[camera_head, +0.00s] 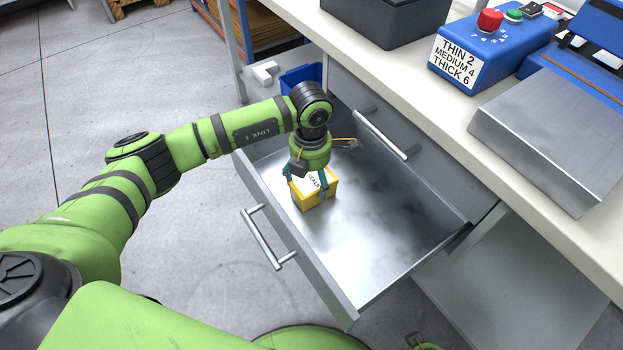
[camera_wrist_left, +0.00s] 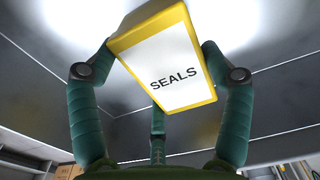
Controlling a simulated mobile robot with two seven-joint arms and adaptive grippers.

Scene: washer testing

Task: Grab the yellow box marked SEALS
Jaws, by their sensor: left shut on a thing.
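The yellow box (camera_head: 318,194) has a white top label reading SEALS and is inside the open metal drawer (camera_head: 385,262), near its front left. In the left wrist view the box (camera_wrist_left: 206,92) sits between the teal fingers. My left gripper (camera_head: 308,180) comes down from above and is shut on the box, with fingers against its sides. I cannot tell whether the box rests on the drawer floor or is slightly above it. The fingers also show in the left wrist view (camera_wrist_left: 158,75). My right gripper is not clearly in view.
The drawer's front has a bar handle (camera_head: 268,240). Beside the drawer a second handle (camera_head: 381,135) shows on the cabinet. On the worktop are a blue control box (camera_head: 490,50), a metal block (camera_head: 560,135) and a dark box (camera_head: 385,18). The rest of the drawer is bare.

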